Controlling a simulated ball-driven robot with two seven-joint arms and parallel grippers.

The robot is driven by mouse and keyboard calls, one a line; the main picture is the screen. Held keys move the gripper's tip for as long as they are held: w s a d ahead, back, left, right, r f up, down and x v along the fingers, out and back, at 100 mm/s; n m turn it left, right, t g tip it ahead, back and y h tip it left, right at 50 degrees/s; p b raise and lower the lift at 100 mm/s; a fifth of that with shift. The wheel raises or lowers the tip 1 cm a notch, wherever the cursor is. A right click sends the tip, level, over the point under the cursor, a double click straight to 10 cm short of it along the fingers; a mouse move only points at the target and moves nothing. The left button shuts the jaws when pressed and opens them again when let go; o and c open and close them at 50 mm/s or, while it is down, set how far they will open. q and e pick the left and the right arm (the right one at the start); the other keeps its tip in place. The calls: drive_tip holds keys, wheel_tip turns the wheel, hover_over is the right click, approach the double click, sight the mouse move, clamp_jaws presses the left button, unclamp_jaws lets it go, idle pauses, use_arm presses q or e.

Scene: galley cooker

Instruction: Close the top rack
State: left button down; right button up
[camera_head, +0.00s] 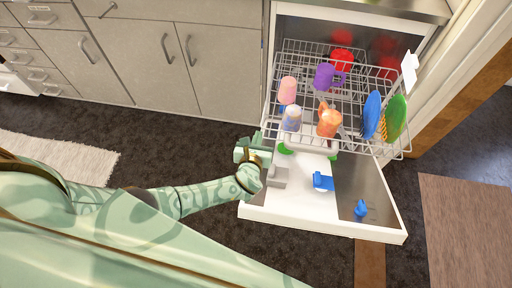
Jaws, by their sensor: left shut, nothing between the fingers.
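The top rack (372,147) of the dishwasher is a grey wire basket, pulled out over the lowered door (310,218). It holds a purple mug (324,76), a pink cup (288,90), an orange mug (329,123), a clear cup, a red item at the back, and blue and green plates at the right. My left gripper (245,150) is shut and empty. It is just left of the rack's front left corner, near the door's left edge; whether it touches the rack I cannot tell. My right gripper is not in view.
Closed cabinets (170,60) with handles line the wall at the left. A blue item (322,181) shows on the open door. Dark floor is free around the door, with a light rug (62,155) at the left and a brown mat (465,230) at the right.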

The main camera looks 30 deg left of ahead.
use_arm(q)
drive_tip(key=shift+w+a, duration=0.2)
drive_tip(key=shift+w, duration=0.4)
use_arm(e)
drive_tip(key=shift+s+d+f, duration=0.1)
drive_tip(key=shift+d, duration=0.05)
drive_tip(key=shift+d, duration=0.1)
use_arm(q)
drive_tip(key=shift+w, duration=0.15)
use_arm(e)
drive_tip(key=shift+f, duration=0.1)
